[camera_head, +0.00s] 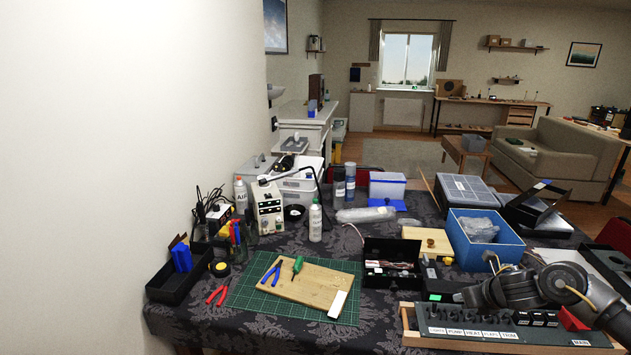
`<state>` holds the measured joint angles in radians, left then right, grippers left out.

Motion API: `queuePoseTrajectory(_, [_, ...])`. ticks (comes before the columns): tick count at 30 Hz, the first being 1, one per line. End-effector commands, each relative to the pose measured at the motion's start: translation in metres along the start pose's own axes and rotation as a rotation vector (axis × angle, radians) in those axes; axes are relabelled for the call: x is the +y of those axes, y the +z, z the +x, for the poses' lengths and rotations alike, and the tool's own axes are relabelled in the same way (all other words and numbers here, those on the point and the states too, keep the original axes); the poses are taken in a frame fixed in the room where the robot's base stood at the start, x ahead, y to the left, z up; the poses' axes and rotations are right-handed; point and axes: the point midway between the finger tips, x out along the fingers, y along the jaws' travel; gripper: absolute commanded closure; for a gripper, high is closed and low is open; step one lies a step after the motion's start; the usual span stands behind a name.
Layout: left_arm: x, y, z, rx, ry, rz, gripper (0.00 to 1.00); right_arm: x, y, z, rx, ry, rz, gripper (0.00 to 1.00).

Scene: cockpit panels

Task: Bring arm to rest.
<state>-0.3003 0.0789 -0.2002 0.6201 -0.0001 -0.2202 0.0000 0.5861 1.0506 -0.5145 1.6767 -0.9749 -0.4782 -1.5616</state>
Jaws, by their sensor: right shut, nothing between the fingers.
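My right arm comes in from the lower right. Its gripper (474,297) is shut and empty, just above the rear left part of the switch panel (467,338). The panel is dark with a wooden frame, a row of toggle switches and white labels such as PUMP, HEAT, FLAPS, TRIM and MAIN. A red part (573,320) shows at its right, partly behind my arm. The arm hides some of the panel's back and right side. I cannot tell whether the gripper touches the panel. My left gripper is not in view.
Left of the panel lie a green cutting mat (335,309) and a wooden board (300,284) with tools. Behind the gripper stand an open black box (392,281) and a blue bin (487,259). Bottles and a power supply (267,207) stand farther back. A wall borders the left.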

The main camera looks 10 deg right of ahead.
Motion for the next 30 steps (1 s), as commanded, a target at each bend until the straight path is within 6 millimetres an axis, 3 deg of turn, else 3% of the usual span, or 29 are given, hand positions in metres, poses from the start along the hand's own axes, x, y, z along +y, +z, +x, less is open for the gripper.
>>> queuePoseTrajectory(5, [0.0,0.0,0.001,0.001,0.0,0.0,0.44,0.08,-0.042,0.035,-0.035,0.058,0.281,1.0])
queuePoseTrajectory(9, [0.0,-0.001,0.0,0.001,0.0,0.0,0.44,0.168,-0.104,0.042,-0.059,0.099,0.84,1.0])
queuePoseTrajectory(12, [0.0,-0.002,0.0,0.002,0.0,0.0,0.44,0.205,-0.15,0.025,-0.049,0.07,1.314,1.0])
queuePoseTrajectory(18, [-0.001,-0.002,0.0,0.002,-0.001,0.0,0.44,0.229,-0.223,-0.016,-0.021,-0.085,2.021,1.0])
queuePoseTrajectory(24, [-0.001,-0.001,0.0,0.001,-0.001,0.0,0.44,0.236,-0.278,-0.054,-0.017,-0.28,2.486,1.0])
queuePoseTrajectory(30, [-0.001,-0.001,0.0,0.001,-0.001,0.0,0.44,0.241,-0.323,-0.091,-0.042,-0.497,2.841,1.0])
